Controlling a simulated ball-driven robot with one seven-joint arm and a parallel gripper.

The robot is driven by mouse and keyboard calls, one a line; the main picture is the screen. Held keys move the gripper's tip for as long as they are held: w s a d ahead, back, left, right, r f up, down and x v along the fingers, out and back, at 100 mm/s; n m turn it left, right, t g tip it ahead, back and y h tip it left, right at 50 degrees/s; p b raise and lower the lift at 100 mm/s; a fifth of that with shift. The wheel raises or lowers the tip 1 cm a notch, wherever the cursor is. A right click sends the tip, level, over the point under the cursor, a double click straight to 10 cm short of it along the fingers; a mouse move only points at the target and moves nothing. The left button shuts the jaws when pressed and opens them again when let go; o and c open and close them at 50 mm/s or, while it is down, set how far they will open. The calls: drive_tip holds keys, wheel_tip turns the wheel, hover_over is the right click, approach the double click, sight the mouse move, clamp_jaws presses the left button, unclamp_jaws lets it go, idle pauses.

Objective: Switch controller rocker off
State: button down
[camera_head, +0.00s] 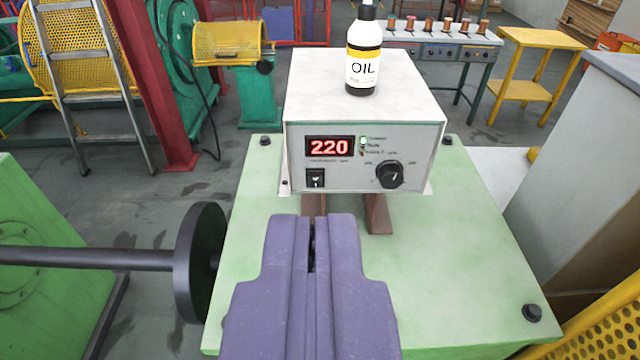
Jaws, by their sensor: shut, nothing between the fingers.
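The controller (340,170) is a pale grey box on the green machine top, with its front panel facing me. Its red display reads 220. The black rocker (315,179) is at the panel's lower left, below the display; its tilt is too small to tell. A round black knob (390,174) is at the lower right of the panel. My purple gripper (313,222) is shut and empty, in front of and below the rocker in the picture, and appears apart from the panel.
An oil bottle (363,60) stands on top of the controller. Brown supports (377,214) show under the box. The green top (455,270) is bare at the right, with bolts at its corners. A black disc on a shaft (201,262) is at the left.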

drive_tip(key=w+f+m+p, duration=0.8)
drive_tip(key=w+f+p, duration=0.3)
drive_tip(key=w, duration=0.4)
wheel_tip(320, 180, down, 13)
drive_tip(key=m+p, duration=0.7)
drive_tip(key=m, duration=0.3)
drive_tip(key=shift+s+d+t, duration=0.15)
drive_tip(key=shift+s+t, duration=0.15)
drive_tip(key=shift+s, duration=0.1)
drive_tip(key=shift+w, duration=0.1)
approach(318, 180)
drive_tip(key=w, duration=0.2)
drive_tip(key=w+f, duration=0.1)
drive_tip(key=w, duration=0.2)
drive_tip(key=shift+f+b, duration=0.2)
drive_tip(key=shift+b, duration=0.2)
drive_tip(key=shift+w+r, duration=0.1)
drive_tip(key=shift+w, duration=0.6)
